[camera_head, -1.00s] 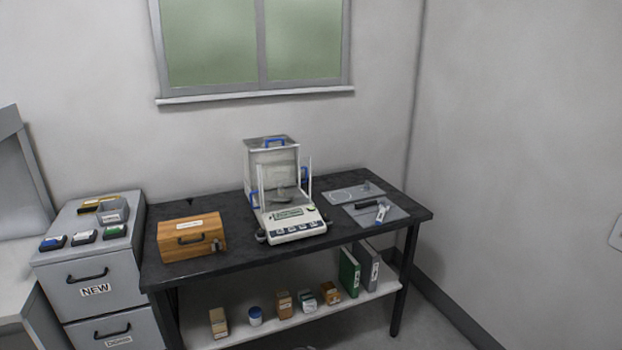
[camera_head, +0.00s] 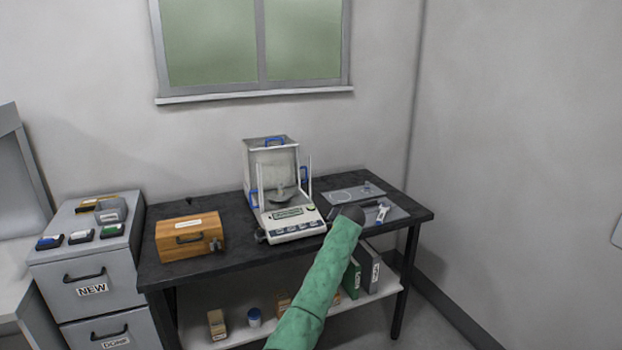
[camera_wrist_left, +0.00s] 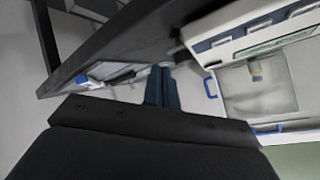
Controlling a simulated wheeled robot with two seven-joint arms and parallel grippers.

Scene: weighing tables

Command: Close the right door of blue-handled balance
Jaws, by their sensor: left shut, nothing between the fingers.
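The balance (camera_head: 291,222) with blue handles stands on the black table, with a glass chamber above its white base. The blue handle (camera_head: 304,174) of its right door sits farther back than the blue handle on the left side. The right door's glass is hard to make out. In the left wrist view, a blue handle (camera_wrist_left: 210,88) shows on the balance's near side. My left gripper (camera_head: 350,213), on a green sleeved arm, is to the right of the balance's front corner, apart from it. Its dark fingers (camera_wrist_left: 160,86) are together and empty. My right gripper is not in view.
A grey mat (camera_head: 395,214) with small tools lies right of the balance, partly behind my left gripper. A wooden box (camera_head: 190,240) stands to the left. Binders and small containers are on the shelf below. The wall is behind the table.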

